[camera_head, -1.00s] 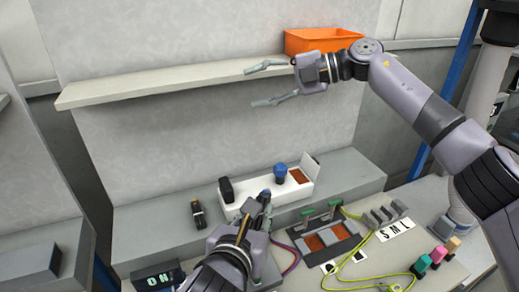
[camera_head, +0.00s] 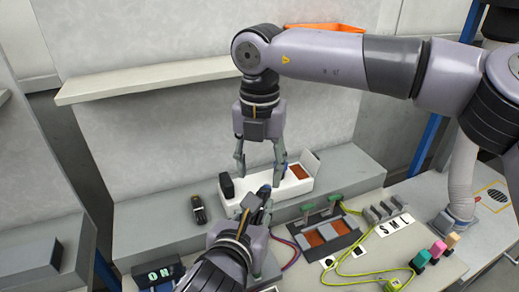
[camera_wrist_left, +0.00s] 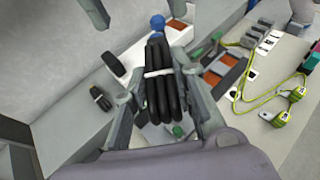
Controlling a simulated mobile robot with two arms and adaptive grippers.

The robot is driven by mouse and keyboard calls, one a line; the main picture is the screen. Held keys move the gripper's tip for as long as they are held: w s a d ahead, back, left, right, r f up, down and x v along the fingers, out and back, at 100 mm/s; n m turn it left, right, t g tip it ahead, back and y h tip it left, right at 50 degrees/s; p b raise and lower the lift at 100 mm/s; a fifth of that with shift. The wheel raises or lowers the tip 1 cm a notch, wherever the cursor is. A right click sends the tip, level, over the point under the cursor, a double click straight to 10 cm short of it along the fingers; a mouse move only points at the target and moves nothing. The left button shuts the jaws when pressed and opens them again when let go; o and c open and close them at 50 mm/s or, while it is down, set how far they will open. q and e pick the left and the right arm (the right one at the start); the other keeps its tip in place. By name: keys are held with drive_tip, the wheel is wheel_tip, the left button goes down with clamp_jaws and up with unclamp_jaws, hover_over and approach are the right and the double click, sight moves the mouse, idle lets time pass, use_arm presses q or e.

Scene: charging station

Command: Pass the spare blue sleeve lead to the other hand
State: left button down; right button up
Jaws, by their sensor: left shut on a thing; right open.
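My left gripper (camera_head: 256,203) is shut on a bundled lead, pointing up and away in front of the white tray. In the left wrist view the lead (camera_wrist_left: 160,85) is a thick black coil with a white tie, standing between the fingers. A small blue part (camera_head: 264,190) shows at the left fingertips in the head view; I cannot tell whether it is the lead's sleeve. My right gripper (camera_head: 259,169) is open and empty, pointing down, its fingers spread just above and beyond the left gripper. Whether it touches the lead is not clear.
Another black bundle (camera_head: 199,212) lies left on the grey ledge. Green-handled gear (camera_head: 320,236) and yellow-green cables (camera_head: 348,270) lie right. A shelf (camera_head: 150,82) crosses behind.

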sight(259, 191)
wheel_tip(259, 191, down, 7)
idle(0.3)
drive_tip(key=shift+c, duration=0.3)
use_arm(q)
drive_tip(key=shift+d, duration=0.15)
use_arm(e)
drive_tip(key=shift+a, duration=0.2)
clamp_jaws()
use_arm(q)
drive_tip(key=c, duration=1.3)
unclamp_jaws()
drive_tip(key=shift+o, duration=0.3)
use_arm(e)
drive_tip(key=shift+d, duration=0.1)
